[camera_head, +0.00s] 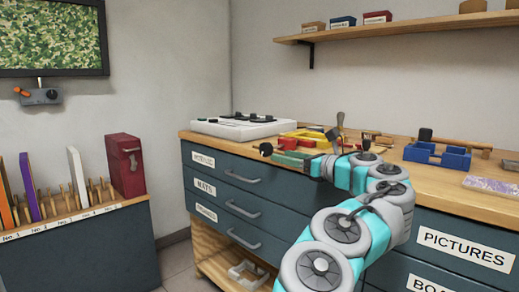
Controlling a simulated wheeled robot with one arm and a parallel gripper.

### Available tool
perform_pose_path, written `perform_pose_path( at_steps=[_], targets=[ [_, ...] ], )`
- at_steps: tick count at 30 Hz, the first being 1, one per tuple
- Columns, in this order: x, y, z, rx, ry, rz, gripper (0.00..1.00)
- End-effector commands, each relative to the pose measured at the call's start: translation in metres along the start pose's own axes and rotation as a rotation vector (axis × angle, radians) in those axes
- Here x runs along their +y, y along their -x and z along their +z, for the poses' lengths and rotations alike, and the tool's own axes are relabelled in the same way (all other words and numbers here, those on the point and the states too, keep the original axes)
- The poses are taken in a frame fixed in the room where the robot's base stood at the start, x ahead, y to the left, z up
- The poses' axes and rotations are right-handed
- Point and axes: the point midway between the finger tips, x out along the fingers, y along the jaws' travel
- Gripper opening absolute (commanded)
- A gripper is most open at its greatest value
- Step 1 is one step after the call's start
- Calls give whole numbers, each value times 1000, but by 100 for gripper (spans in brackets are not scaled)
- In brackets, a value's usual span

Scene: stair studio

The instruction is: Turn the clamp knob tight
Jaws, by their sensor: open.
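Red, yellow and dark green pieces (301,138) lie in a group near the front left of the wooden bench top, partly behind my arm. A small black knob-like part (265,149) shows at their left end, at the bench's front edge. I cannot tell for sure whether it is the clamp knob. My gripper (316,166) is at the end of my teal and grey arm, close to the right side of these pieces. It is open, but its fingers are small and hard to make out. I cannot see any contact with the knob.
The wooden bench top (455,190) stands over dark blue labelled drawers (225,183). A white device with black dials (235,127) is at its back left. A blue block-like fixture (437,156) and a purple patterned piece (491,184) lie to the right. A wall shelf (400,27) hangs above.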

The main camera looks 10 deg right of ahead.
Motion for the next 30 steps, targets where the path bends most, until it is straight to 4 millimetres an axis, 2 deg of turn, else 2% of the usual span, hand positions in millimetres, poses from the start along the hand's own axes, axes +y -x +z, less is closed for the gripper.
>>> perform_pose_path(
  at_steps=[7,19,24,30],
  targets=[
    [-1,-16,-1,2,-1,-1,60],
    [1,-69,0,1,1,4,60],
    [0,-77,0,0,0,-1,60],
    [0,-77,0,-1,1,-1,60]
  ],
)
